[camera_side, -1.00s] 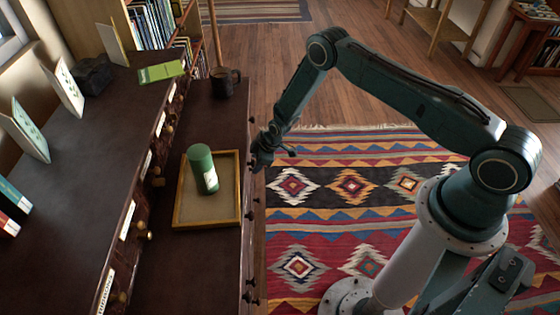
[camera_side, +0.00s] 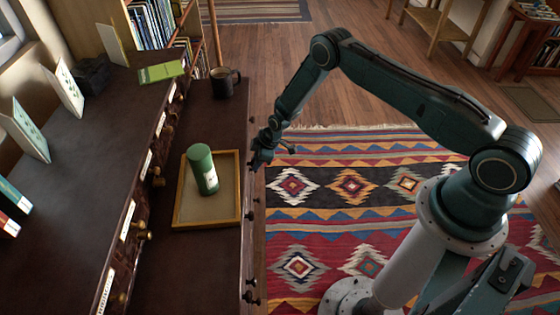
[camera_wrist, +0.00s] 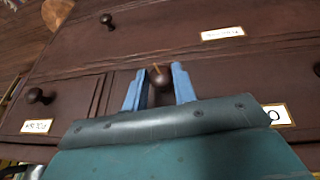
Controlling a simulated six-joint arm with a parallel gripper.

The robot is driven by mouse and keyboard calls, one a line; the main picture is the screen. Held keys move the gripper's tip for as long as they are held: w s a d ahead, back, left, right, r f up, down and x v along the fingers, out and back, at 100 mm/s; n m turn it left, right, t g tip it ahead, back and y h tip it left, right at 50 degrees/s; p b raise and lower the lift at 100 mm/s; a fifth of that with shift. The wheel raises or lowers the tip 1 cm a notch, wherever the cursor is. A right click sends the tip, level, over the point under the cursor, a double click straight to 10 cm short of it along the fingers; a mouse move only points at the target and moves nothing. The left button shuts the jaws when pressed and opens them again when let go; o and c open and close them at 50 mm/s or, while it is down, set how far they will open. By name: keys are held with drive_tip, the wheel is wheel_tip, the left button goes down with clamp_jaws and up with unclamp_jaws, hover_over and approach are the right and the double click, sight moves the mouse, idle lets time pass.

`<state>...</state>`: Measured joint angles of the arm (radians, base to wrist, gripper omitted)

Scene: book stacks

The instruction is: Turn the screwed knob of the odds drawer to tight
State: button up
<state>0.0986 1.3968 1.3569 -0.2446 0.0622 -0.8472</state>
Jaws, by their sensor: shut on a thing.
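In the wrist view a dark round knob (camera_wrist: 161,80) sits on the brown drawer front between the two blue fingers of my gripper (camera_wrist: 158,74). The fingers are shut on its sides, and a small light pointer mark shows at the top of the knob. A white label (camera_wrist: 276,114) near this knob is partly hidden by my gripper, so its full word cannot be read. In the side view my gripper (camera_side: 255,163) is at the front face of the dark cabinet, and the knob is hidden there.
Other dark knobs show on the fronts at left (camera_wrist: 36,96) and above (camera_wrist: 107,20). On the cabinet top, a wooden tray (camera_side: 178,217) holds a green cylinder (camera_side: 203,170); a dark mug (camera_side: 223,82) stands behind. The patterned rug (camera_side: 350,235) in front is clear.

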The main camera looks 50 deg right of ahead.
drive_tip(key=shift+w+d+m+g+y, duration=0.1)
drive_tip(key=shift+d+m+g+y, duration=0.05)
drive_tip(key=shift+g+y, duration=0.45)
drive_tip(key=shift+w+d+m+g+y, duration=0.1)
drive_tip(key=shift+m+g+y, duration=0.05)
drive_tip(key=shift+g+y, duration=0.95)
drive_tip(key=shift+y, duration=0.1)
drive_tip(key=o, duration=1)
drive_tip(key=v, duration=1.3)
drive_tip(key=shift+d+r, duration=0.2)
drive_tip(key=shift+r, duration=0.15)
drive_tip(key=shift+w, duration=0.1)
